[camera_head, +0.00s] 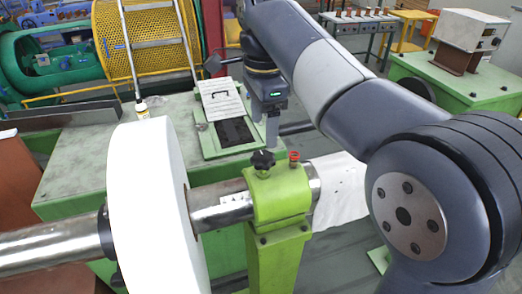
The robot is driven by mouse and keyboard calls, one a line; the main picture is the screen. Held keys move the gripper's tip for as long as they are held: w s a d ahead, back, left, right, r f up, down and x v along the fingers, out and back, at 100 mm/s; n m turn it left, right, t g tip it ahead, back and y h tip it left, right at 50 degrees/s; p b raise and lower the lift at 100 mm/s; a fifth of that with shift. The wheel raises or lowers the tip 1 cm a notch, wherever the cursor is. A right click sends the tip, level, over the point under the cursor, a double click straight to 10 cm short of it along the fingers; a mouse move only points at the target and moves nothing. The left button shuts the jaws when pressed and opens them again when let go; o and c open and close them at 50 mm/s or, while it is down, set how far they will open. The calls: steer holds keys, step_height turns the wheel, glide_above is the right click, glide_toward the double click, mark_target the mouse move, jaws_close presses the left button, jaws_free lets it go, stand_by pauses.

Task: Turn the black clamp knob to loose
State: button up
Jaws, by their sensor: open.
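The black clamp knob (263,161) is a lobed knob on top of the light green clamp block (281,193), around the steel shaft (218,204). A small red part (294,157) stands on the block just right of the knob. My gripper (266,132) is open and points down, in the picture just above the knob. Its fingers look empty and apart from the knob. How far the gripper is from the knob in depth I cannot tell. The knob's turned position cannot be read from this view.
A large white reel (150,215) sits on the shaft at left. Behind is a green bench (85,165) with a light hinged panel (222,100). My arm fills the right side. A yellow mesh guard (150,45) and green machinery stand at the back left.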

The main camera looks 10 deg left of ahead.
mark_target(263, 156)
step_height(263, 156, down, 8)
steer(key=shift+s+r, duration=0.1)
steer(key=shift+r, duration=0.05)
stand_by(0.3)
steer(key=c, duration=1)
